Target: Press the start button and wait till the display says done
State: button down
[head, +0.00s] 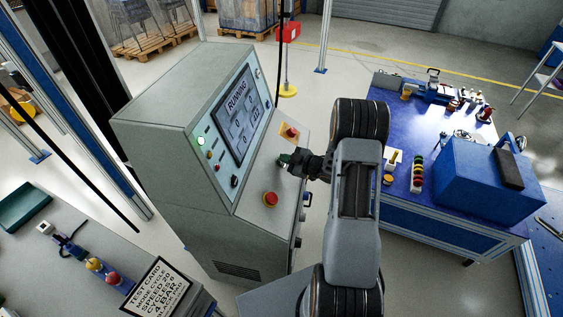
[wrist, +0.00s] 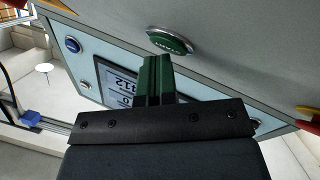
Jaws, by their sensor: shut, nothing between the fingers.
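The grey control console (head: 190,110) stands left of centre in the head view. Its tilted display (head: 238,115) reads RUNNING at the top, with several number boxes below that are too small to read surely. A green lamp (head: 201,141) beside the display is lit. The green start button (wrist: 170,41) shows in the wrist view on the console's sloping panel. My gripper (head: 284,160) is over this panel. In the wrist view its green fingers (wrist: 157,68) are together and empty, with their tips just beside the button. I cannot tell whether they touch it.
A red mushroom button (head: 271,199) is on the panel in front of my gripper, and a red knob on a yellow plate (head: 291,131) is behind it. A test card (head: 157,289) lies at lower left. A blue workbench (head: 400,215) with tools and a blue box (head: 485,185) stands right.

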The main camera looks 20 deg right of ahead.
jog(key=shift+r, duration=0.1)
jog(key=shift+s+d+r+p, duration=0.25)
jog(key=shift+d+r+p, duration=0.1)
jog(key=shift+r+p, duration=0.15)
jog(key=shift+r, duration=0.15)
jog(key=d+r+p, duration=0.1)
jog(key=r, duration=0.1)
jog(key=s+d+r+p, duration=0.1)
jog(key=r+p, duration=0.1)
jog(key=shift+s+d, duration=0.15)
jog(key=shift+s, duration=0.05)
dwell(0.3)
dwell(0.7)
